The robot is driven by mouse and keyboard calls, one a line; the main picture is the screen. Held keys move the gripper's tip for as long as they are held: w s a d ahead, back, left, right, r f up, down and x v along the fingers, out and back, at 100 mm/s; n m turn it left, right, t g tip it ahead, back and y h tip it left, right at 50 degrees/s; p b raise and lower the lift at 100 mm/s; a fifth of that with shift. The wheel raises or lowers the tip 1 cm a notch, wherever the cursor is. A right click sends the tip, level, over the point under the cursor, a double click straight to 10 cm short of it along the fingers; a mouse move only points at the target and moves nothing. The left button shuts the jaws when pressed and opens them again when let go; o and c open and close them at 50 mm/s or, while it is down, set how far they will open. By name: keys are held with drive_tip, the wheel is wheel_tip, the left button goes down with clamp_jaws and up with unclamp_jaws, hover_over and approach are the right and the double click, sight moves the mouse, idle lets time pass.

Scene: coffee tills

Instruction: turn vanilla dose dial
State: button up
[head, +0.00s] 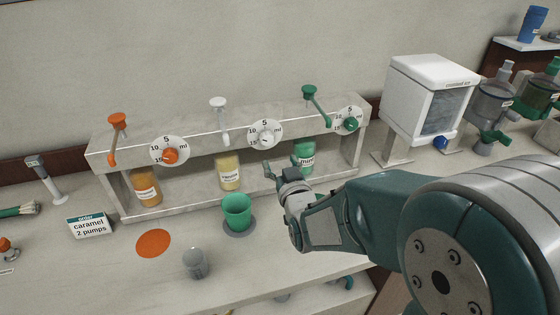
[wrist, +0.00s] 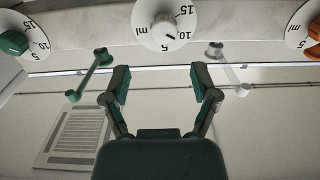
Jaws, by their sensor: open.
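The vanilla dose dial (head: 265,133) is the middle dial on the rack's front, a white disc with a pale knob, above the vanilla bottle (head: 229,174). In the wrist view, which is upside down, the dial (wrist: 164,22) is at the top centre, with its knob's dark mark towards 10. My gripper (head: 279,172) is in front of the rack, below and slightly right of this dial. In the wrist view its two fingers (wrist: 160,82) are spread and empty, and the dial is apart from them.
An orange dial (head: 170,154) and a green dial (head: 350,123) flank it. Pump levers, such as the white one (head: 220,120), stick out above. A green cup (head: 237,207) stands below the vanilla bottle. An order card (head: 89,225) reads caramel, 2 pumps. A grey cup (head: 195,264) stands nearer.

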sight(268, 142)
drive_tip(key=x, duration=0.8)
drive_tip(key=shift+w+a, duration=0.2)
drive_tip(key=shift+a, duration=0.05)
drive_tip(key=shift+w+a, duration=0.15)
drive_tip(key=shift+w, duration=0.15)
drive_tip(key=shift+c, duration=0.6)
drive_tip(key=shift+s+a, duration=0.1)
drive_tip(key=c, duration=0.5)
